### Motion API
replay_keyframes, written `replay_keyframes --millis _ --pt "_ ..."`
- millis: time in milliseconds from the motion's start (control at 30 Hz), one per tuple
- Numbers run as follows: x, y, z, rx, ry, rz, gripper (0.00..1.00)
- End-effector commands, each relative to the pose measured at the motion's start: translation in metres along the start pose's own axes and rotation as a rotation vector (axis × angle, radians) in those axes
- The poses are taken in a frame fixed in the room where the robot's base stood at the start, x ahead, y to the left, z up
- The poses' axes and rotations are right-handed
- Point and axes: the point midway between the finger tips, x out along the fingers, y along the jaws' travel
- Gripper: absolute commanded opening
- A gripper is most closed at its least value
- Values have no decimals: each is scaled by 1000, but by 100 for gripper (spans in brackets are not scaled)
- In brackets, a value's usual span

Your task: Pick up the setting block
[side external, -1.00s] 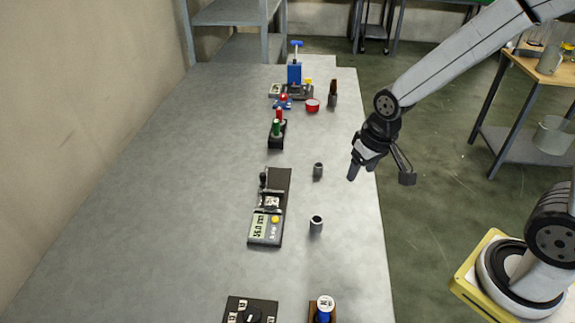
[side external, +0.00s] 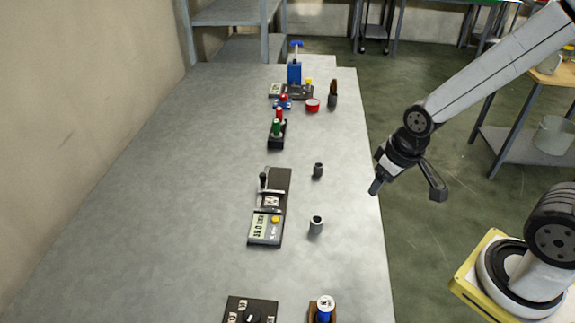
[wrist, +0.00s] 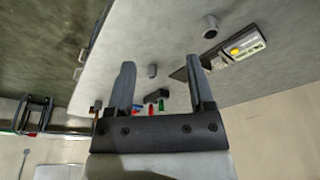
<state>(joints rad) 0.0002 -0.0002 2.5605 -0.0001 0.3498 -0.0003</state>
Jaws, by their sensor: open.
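My gripper (side external: 376,188) hangs over the table's right edge, to the right of the small grey pieces. In the wrist view its two fingers (wrist: 159,62) are spread, with nothing held between them. Two small grey cylindrical pieces stand upright on the table: a darker one (side external: 318,170) and a hollow one (side external: 316,224) nearer the camera. They also show in the wrist view, the darker piece (wrist: 152,70) and the hollow piece (wrist: 210,25). I cannot tell which piece, if either, is the setting block. The gripper touches neither.
A black gauge with a display (side external: 266,228) lies left of the pieces. A black holder with red and green items (side external: 277,135), a red cup (side external: 312,104) and a blue device (side external: 294,73) stand farther back. A blue-and-white item (side external: 325,309) is in front. The table's left side is clear.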

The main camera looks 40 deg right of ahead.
Motion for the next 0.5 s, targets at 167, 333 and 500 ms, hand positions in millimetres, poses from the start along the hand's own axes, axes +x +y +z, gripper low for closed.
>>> replay_keyframes --millis 167,333,500 --pt "0 0 0 0 0 0 91" --pt "0 0 0 1 0 0 91" --pt "1 -2 -7 17 -5 -2 91"
